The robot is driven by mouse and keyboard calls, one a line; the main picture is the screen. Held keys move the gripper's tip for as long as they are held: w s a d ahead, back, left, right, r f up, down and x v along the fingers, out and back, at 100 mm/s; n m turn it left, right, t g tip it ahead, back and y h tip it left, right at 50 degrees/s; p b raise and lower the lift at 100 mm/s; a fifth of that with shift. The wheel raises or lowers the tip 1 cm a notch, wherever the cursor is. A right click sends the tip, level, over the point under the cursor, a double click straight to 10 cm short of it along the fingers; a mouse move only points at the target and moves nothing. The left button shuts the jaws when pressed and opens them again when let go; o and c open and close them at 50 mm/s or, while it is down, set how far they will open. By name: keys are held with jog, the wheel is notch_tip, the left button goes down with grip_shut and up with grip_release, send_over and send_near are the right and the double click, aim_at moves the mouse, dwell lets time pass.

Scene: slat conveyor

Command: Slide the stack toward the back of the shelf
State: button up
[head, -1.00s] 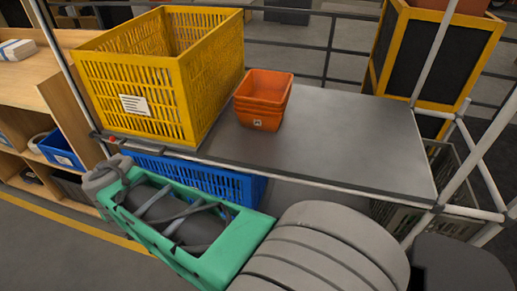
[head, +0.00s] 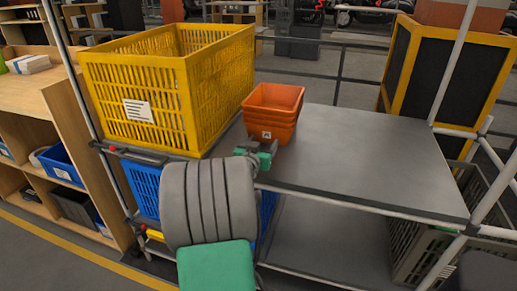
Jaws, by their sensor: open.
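A stack of nested orange bins (head: 272,115) stands upright on the grey shelf top (head: 370,165), close to the right side of the yellow crate. A small pale label shows on its front face. My gripper (head: 264,154) is at the shelf's front edge, just in front of the stack's lower front. Its green fingertips are small in the picture, and it is open with nothing seen between them. I cannot tell whether they touch the stack. My arm hides part of the shelf's front edge left of the stack.
A large yellow crate (head: 160,90) fills the shelf's left end. Bare shelf lies right of the stack. A blue crate (head: 146,186) sits below, partly behind my arm. Light posts and rails frame the rack; a yellow-framed dark bin (head: 430,75) stands behind the right end.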

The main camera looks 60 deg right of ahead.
jog(key=shift+d, duration=0.25)
jog(key=shift+d, duration=0.1)
